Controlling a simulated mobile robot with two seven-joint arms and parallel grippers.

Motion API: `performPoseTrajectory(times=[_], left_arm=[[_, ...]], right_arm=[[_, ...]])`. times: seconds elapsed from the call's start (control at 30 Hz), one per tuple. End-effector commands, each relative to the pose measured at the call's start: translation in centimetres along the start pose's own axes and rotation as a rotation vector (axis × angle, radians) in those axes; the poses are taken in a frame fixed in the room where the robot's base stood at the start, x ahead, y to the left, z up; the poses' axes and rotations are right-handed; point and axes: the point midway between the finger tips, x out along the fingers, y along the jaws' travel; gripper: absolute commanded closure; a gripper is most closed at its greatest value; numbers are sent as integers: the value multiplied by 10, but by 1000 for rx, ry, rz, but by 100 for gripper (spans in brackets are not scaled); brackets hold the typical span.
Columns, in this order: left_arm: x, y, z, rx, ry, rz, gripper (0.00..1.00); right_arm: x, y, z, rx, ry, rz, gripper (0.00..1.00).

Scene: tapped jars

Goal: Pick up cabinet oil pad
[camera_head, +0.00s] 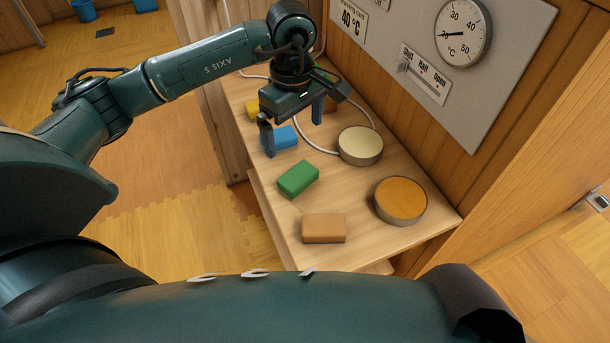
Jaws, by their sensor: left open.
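My left gripper (293,138) is open and points down over the far part of a wooden shelf top (345,187). Its fingers straddle the view of a blue block (280,139); one finger partly hides it, and I cannot tell how high above it they are. A yellow block (252,109) lies behind, partly hidden by the gripper. A green block (298,179) and a tan block (324,228) lie nearer. A cream-topped round tin (360,146) and an orange-topped round tin (400,200) stand to the right. No label shows which thing is the cabinet oil pad. My right gripper is out of view.
A grey wall panel (480,110) with a dial (462,33) and a Shut/Half/Open slider (425,75) rises behind the shelf. Open floor (160,170) lies to the left.

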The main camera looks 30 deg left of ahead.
Motion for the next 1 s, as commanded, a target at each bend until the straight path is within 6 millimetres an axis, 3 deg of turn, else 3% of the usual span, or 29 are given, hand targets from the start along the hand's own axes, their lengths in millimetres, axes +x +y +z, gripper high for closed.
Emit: performPoseTrajectory(times=[0.3, 0.57, 0.8, 1.0], left_arm=[[57, -1, 1, 0, -4, -4, 0], [78, -2, 1, -1, -4, -4, 0], [113, -4, 0, -1, -5, -4, 0], [124, -3, -1, 0, -4, -1, 0]], right_arm=[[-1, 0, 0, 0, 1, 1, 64], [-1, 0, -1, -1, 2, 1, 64], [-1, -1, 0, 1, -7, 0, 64], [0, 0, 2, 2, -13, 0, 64]])
